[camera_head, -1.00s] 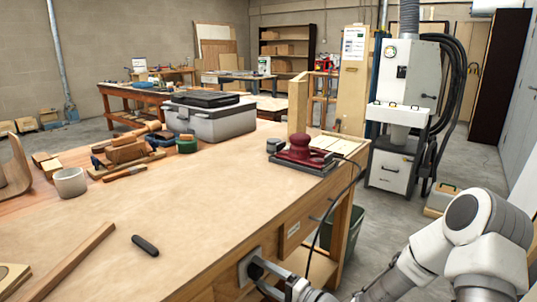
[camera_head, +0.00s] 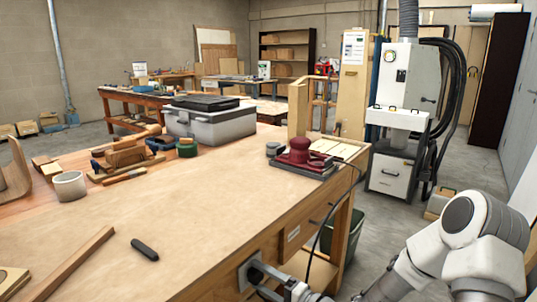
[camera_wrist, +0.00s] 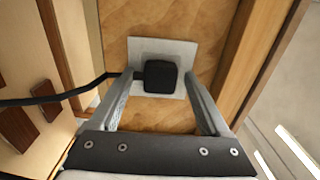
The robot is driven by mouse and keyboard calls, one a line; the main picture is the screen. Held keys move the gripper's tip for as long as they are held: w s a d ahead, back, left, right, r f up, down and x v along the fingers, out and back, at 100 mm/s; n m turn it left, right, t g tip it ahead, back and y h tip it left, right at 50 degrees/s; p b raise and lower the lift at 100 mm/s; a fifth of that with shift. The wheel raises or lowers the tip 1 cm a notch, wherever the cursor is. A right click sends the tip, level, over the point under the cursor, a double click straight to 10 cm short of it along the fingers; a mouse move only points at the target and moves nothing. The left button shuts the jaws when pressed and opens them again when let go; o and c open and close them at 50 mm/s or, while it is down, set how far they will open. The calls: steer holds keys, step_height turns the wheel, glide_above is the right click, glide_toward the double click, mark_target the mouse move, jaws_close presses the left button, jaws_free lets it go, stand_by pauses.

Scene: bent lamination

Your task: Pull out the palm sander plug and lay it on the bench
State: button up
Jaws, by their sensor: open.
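The palm sander (camera_head: 302,155), dark red on a grey base, sits on the bench (camera_head: 190,210) near its right end. Its black cord (camera_head: 331,205) hangs down the bench side. In the wrist view the black plug (camera_wrist: 161,77) sits at the pale outlet plate (camera_wrist: 147,50) on the wooden bench side, and the cord (camera_wrist: 55,97) runs off to the left. My gripper (camera_wrist: 158,88) is open, with its fingers on either side of the plug. I cannot tell if they touch it. In the head view my gripper (camera_head: 259,274) is at the outlet plate (camera_head: 244,275), and the plug is hidden.
A black marker-like object (camera_head: 145,249) and a wooden strip (camera_head: 65,265) lie on the near benchtop. A grey toolbox (camera_head: 210,122), a cup (camera_head: 69,185) and wooden planes (camera_head: 124,154) stand farther back. The middle of the benchtop is clear. A green bin (camera_head: 345,238) stands below.

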steer(key=shift+c, duration=0.3)
jaws_close()
stand_by(0.4)
steer(key=shift+s+d, duration=0.1)
steer(key=shift+v, duration=2.9)
steer(key=d+r+m+t+h, duration=0.1)
steer(key=d+m+t+h, duration=0.1)
steer(key=d, duration=0.3)
steer(key=w+d+r+m+t+h, duration=0.1)
steer(key=d+m+t+h, duration=0.1)
steer(key=d, duration=0.3)
steer(key=shift+d+r+m+t+h, duration=0.3)
steer(key=shift+d+r+t+h, duration=0.1)
steer(key=shift+h, duration=0.3)
